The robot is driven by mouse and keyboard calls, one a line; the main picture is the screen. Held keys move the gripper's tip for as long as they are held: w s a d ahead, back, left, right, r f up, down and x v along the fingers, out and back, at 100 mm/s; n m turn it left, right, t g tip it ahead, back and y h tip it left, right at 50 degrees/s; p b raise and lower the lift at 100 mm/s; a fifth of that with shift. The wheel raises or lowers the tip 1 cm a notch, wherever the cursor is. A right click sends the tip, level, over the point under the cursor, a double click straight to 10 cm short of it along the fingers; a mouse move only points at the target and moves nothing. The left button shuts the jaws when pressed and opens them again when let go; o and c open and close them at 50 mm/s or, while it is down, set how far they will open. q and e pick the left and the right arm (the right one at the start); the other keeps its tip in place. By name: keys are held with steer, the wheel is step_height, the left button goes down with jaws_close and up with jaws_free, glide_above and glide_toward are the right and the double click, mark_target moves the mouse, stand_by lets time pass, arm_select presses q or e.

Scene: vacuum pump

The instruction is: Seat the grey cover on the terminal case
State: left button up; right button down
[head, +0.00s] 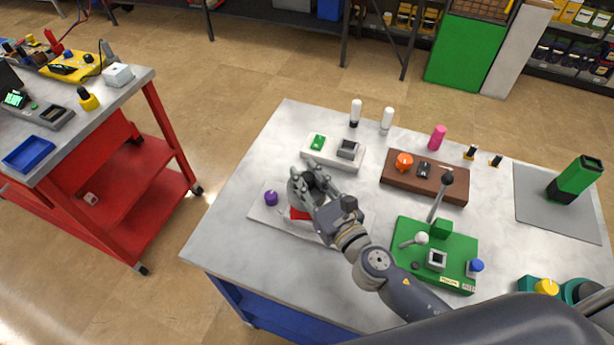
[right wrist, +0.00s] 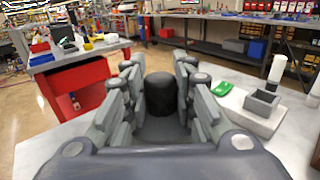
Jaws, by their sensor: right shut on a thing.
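My right gripper (head: 308,178) is over the pale plate (head: 262,214) at the table's left side. In the right wrist view its fingers close around a dark, round-topped piece (right wrist: 160,95). I cannot tell whether this piece is the grey cover, as the fingers hide its sides. A grey open-topped box (head: 347,149) sits on a white board behind the gripper; it also shows at the right of the right wrist view (right wrist: 262,101). A similar grey square box (head: 437,260) is on the green board. I cannot tell which is the terminal case. My left gripper is not in view.
The pale plate carries a purple knob (head: 271,198) and a red part (head: 299,214), partly hidden by my gripper. A brown board (head: 425,178) and a green board (head: 408,238) stand to the right. White-topped bottles (head: 387,118) stand behind. The table's left rear is clear.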

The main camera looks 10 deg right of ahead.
mark_target(313, 197)
steer(key=shift+f+b, duration=1.7)
steer(key=shift+f, duration=0.25)
stand_by(1.9)
steer(key=c, duration=1.2)
jaws_free()
steer(key=shift+c, duration=0.2)
steer(key=shift+r+p, duration=4.55)
steer(key=shift+p, duration=0.05)
steer(key=shift+f, duration=0.1)
